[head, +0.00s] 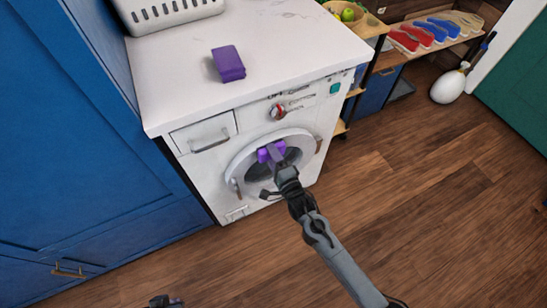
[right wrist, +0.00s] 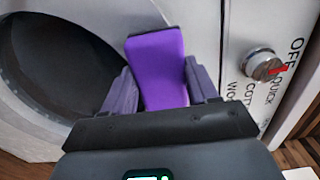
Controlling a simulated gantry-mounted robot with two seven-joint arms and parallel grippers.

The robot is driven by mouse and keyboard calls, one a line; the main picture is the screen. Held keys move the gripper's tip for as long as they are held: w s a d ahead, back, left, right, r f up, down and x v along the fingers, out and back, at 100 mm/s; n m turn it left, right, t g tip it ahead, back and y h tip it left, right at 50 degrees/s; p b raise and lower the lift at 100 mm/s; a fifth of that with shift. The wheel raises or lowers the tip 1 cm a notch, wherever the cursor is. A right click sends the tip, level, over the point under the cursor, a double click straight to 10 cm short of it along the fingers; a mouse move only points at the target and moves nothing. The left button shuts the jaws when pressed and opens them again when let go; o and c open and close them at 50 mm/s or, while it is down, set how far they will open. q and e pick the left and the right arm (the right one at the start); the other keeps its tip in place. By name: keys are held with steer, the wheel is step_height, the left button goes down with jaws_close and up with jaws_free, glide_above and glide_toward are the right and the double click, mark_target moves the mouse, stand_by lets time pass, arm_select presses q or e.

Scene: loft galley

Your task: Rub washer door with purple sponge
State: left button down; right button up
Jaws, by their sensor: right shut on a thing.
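The white washer (head: 205,160) stands under the pale countertop, with its round door (head: 239,163) on the front. The door has a white ring and dark glass, and looks closed. My right gripper (head: 272,154) is in front of the upper part of the door, shut on the purple sponge (right wrist: 160,66). In the right wrist view the sponge sits between both fingers, over the door's ring (right wrist: 105,20), beside the dark glass. I cannot tell whether it touches the door. A dark part at the bottom edge of the head view looks like my left gripper (head: 166,300); its fingers are unclear.
A darker purple block (head: 228,63) lies on the countertop (head: 180,85), near a white basket (head: 166,12). The washer's red-marked knob (right wrist: 263,65) is right of the sponge. A blue cabinet (head: 75,130) stands left. Open wooden floor lies right.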

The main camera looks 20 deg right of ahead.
mark_target(283, 151)
steer(key=shift+w+d+p, duration=0.1)
steer(key=shift+d+p, duration=0.5)
steer(key=shift+d, duration=1.35)
steer(key=shift+w, duration=0.15)
steer(key=a, duration=0.2)
steer(key=a+p, duration=0.1)
steer(key=a, duration=0.1)
steer(key=shift+s, duration=0.2)
